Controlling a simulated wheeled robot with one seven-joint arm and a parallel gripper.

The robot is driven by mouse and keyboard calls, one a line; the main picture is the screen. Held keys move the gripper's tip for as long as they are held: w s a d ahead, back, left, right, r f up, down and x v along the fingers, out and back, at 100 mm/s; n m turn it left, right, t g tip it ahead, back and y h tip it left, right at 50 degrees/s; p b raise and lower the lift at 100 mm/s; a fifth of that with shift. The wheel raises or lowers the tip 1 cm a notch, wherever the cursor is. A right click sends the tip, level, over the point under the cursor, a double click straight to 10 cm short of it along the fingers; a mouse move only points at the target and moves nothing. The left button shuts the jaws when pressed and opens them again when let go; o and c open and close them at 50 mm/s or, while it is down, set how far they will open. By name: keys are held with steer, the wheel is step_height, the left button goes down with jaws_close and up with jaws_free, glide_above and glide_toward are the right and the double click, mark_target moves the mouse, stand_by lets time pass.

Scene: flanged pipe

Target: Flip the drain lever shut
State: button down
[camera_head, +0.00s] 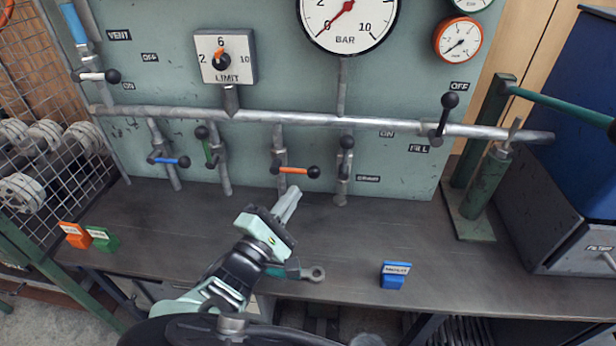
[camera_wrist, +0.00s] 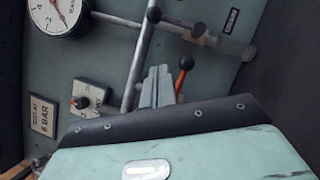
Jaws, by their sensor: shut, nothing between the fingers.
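The drain lever (camera_head: 346,157) is on the rightmost of the short pipes hanging under the main pipe, beside a small label that appears to read DRAIN (camera_head: 368,179). It lies roughly along its pipe with its black knob up. My gripper (camera_head: 292,196) is shut and empty, below and left of that lever and apart from it. In the wrist view my shut fingers (camera_wrist: 158,84) point toward the panel, with an orange-handled lever (camera_wrist: 181,79) beside them.
The orange lever (camera_head: 295,171) lies crosswise just left of the drain pipe, above my fingertips. Green (camera_head: 208,152) and blue (camera_head: 170,161) levers are farther left. The fill lever (camera_head: 443,118) stands upright at right. A blue label block (camera_head: 395,275) and a wrench (camera_head: 308,274) lie on the bench.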

mark_target(345, 157)
steer(key=s+d+r+p+x, duration=0.1)
steer(key=d+x, duration=0.1)
steer(key=x, duration=1)
steer(key=shift+s, duration=0.2)
